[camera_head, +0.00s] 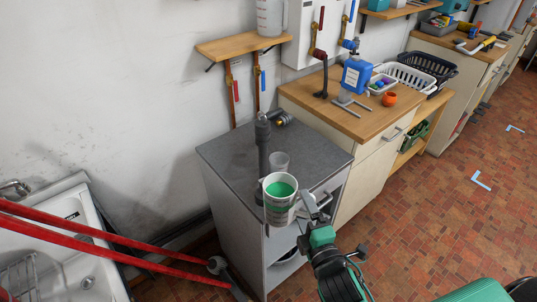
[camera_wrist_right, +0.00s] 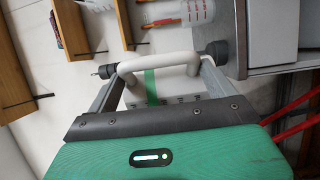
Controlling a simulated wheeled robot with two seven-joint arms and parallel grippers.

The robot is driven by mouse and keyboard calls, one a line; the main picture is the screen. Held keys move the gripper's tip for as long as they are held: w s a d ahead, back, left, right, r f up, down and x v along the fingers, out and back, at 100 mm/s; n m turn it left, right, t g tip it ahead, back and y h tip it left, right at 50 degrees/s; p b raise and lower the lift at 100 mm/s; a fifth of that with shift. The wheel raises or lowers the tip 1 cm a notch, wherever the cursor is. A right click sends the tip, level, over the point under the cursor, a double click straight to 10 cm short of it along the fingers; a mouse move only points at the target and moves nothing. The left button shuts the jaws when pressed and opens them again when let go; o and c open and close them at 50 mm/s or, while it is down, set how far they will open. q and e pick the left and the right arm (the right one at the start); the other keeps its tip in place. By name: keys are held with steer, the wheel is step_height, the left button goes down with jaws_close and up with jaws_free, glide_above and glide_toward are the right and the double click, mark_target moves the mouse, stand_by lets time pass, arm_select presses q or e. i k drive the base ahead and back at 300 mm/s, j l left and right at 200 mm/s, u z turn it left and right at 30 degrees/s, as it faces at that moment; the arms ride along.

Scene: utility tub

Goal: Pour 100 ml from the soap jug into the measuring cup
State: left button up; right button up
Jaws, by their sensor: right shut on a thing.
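The soap jug (camera_head: 280,211) is a pale jug with green liquid visible through its open top. It looks roughly upright, held in front of the grey cabinet. My right gripper (camera_head: 314,207) is shut on its handle, at the jug's right side. In the wrist view my right gripper (camera_wrist_right: 160,62) has the pale handle between its dark fingertips, with a green stripe on the jug behind. My left gripper is not in view.
The cabinet top (camera_head: 225,150) is otherwise mostly bare. Red bars (camera_head: 110,240) cross a white sink (camera_head: 60,265) at left.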

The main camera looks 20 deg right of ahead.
mark_target(279, 161)
steer(key=i+l+z, duration=0.45)
steer(key=i, duration=0.3)
